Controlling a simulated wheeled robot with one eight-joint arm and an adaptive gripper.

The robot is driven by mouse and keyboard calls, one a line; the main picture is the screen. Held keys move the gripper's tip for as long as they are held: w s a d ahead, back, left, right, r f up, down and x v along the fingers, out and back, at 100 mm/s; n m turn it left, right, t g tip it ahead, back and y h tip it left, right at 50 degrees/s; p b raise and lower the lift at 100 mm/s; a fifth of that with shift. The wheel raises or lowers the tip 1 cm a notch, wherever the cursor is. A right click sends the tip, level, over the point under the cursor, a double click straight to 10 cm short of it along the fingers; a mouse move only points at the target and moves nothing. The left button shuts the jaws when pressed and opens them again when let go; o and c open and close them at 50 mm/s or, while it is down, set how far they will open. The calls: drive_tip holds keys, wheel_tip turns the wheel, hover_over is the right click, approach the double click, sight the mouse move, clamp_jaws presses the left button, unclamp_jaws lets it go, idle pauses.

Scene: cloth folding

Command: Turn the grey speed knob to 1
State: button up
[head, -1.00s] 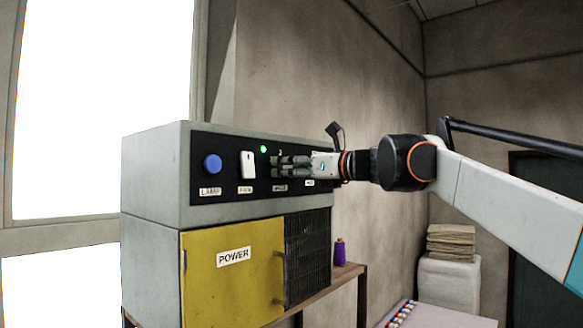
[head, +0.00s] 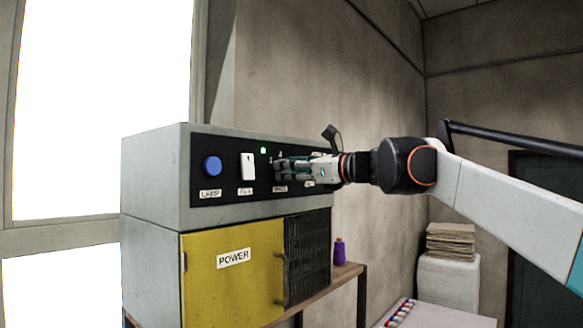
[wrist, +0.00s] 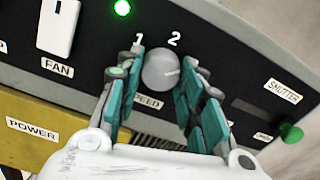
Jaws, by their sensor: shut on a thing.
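The grey speed knob (wrist: 160,70) is round and sits on the black panel below the printed numbers 1 (wrist: 138,39) and 2 (wrist: 174,41) in the wrist view. A faint light mark shows on the knob's right side; I cannot tell clearly which number it points at. My gripper (wrist: 163,62) is shut on the knob, one teal-padded finger on each side. The SPEED label below it is partly covered by the left finger. In the head view my gripper (head: 279,169) reaches the panel from the right and hides the knob.
Left of the knob are the white FAN switch (wrist: 59,27), a lit green light (wrist: 122,7) and the blue LAMP button (head: 212,166). Right of it is the SHUTTER slider with a green handle (wrist: 291,132). A yellow POWER door (head: 231,275) is below.

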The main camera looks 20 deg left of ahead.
drive_tip(key=n+p, duration=0.3)
drive_tip(key=n, duration=1.8)
drive_tip(key=shift+r+p, duration=0.2)
drive_tip(key=shift+p, duration=0.15)
drive_tip(key=shift+n, duration=0.5)
drive_tip(key=o, duration=1.1)
drive_tip(key=shift+c, duration=0.2)
drive_tip(key=shift+d, duration=0.1)
